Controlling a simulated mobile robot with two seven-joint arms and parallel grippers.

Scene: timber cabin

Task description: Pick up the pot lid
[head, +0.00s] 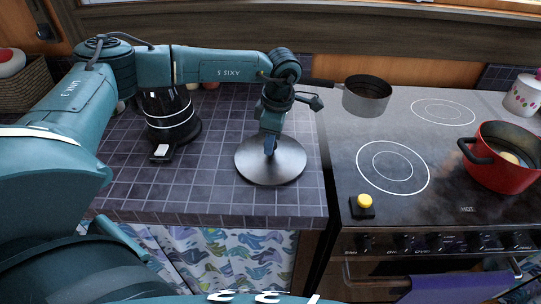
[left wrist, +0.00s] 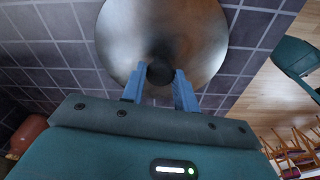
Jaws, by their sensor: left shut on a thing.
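The pot lid (head: 270,165) is a round, silvery metal disc on the dark tiled counter, near its right end. It also shows in the left wrist view (left wrist: 118,30), with a dark round knob (left wrist: 160,73) at its middle. My left gripper (head: 270,147) points down over the lid, and its blue fingers are shut on the knob, one on each side. I cannot tell whether the lid touches the counter or is slightly above it. My right gripper is not in view.
A black kettle (head: 168,112) stands left of the lid. On the stove to the right are a grey saucepan (head: 367,98), a red pot (head: 503,158) and a yellow-topped button box (head: 364,204). A wicker basket (head: 28,84) sits at the far left. Bare tiles lie in front of the lid.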

